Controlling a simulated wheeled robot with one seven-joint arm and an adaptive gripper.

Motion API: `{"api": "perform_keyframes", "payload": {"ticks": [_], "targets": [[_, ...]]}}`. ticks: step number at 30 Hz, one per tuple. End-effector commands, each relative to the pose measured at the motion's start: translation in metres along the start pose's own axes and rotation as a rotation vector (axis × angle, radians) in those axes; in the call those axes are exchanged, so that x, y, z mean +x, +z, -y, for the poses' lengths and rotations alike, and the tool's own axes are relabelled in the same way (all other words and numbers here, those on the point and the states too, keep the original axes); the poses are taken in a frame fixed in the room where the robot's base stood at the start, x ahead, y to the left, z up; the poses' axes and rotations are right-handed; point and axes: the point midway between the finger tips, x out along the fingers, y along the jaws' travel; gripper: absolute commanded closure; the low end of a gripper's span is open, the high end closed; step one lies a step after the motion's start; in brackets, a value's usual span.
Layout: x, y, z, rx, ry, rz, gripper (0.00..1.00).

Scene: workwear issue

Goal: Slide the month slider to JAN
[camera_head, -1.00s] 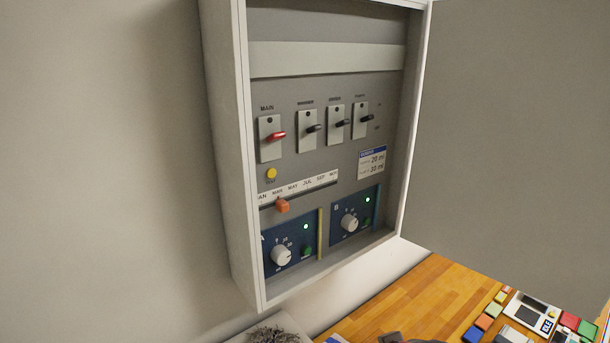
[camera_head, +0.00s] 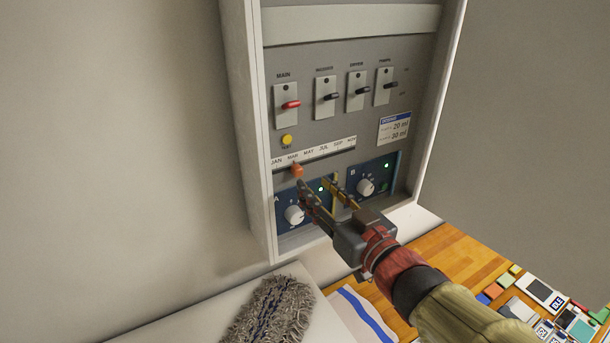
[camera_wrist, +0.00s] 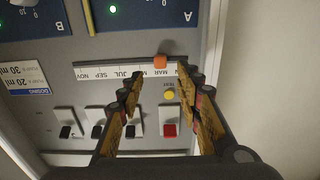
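The orange month slider knob (camera_head: 297,170) sits on its track just below MAR on the white month strip (camera_head: 330,151). JAN is at the strip's left end in the head view. My gripper (camera_head: 314,183) is open and empty in front of the panel, its left finger close below the knob. The wrist view is upside down; there the knob (camera_wrist: 160,62) appears just beyond the fingertips (camera_wrist: 160,74), between them in the picture. I cannot tell whether a finger touches it. The strip (camera_wrist: 110,72) also shows there, with JAN hidden behind a finger.
The cabinet's left wall (camera_head: 258,130) stands near the JAN end. A yellow button (camera_head: 287,139) and a red-handled MAIN switch (camera_head: 290,104) are above. Dial units A (camera_head: 294,215) and B (camera_head: 365,187) are below. A grey fuzzy item (camera_head: 270,311) lies on the white surface below.

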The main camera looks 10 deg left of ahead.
Motion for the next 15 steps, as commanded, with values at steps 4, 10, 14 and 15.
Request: {"api": "perform_keyframes", "payload": {"ticks": [4, 10, 14, 15], "targets": [[0.024, 0.001, 0.001, 0.002, -0.002, 0.004, 0.65], [0.049, 0.000, 0.000, 0.000, 0.000, 0.003, 0.65], [0.057, 0.000, 0.000, 0.000, 0.000, 0.003, 0.65], [0.059, 0.000, 0.000, -0.001, 0.000, 0.003, 0.65]]}}
